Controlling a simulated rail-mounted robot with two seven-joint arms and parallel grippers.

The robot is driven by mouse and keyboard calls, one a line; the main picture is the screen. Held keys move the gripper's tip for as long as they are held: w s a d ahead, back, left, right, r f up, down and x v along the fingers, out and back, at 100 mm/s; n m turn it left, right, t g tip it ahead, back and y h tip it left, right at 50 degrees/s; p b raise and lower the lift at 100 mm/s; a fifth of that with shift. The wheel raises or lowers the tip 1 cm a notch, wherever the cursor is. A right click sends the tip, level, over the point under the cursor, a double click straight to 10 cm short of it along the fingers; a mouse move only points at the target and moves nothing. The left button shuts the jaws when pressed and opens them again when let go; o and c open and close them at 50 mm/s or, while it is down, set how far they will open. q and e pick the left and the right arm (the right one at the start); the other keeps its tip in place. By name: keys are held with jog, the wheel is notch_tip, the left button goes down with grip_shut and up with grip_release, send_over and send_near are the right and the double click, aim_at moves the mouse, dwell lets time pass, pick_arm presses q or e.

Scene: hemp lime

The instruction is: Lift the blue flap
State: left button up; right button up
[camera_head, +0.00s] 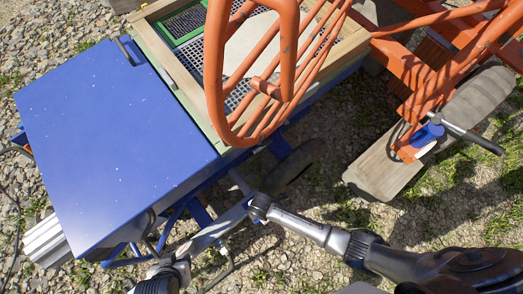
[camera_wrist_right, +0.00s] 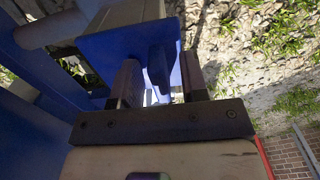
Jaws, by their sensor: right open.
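The blue flap (camera_head: 115,135) is a large flat panel at the left of the head view and appears to lie closed. A small dark handle (camera_head: 125,50) shows at its upper edge. My right gripper (camera_wrist_right: 159,60) is open in the right wrist view. A dark blue protruding piece (camera_wrist_right: 157,72) of a blue part (camera_wrist_right: 115,50) shows between its two fingers, with no clear grip on it. Whether this part belongs to the flap I cannot tell. My right arm reaches in from the lower right of the head view, its gripper not clearly visible there. My left gripper is not in view.
Orange tubular framework (camera_head: 285,60) rises over a wood-rimmed box with dark grids (camera_head: 185,22) beside the flap. A wheel (camera_head: 292,165) lies below the box and a wide grey roller-like piece (camera_head: 430,130) stands at right. Gravel with grass (camera_head: 330,200) surrounds them.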

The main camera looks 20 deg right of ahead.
jog(key=shift+c, duration=0.3)
jog(key=c, duration=0.6)
grip_shut()
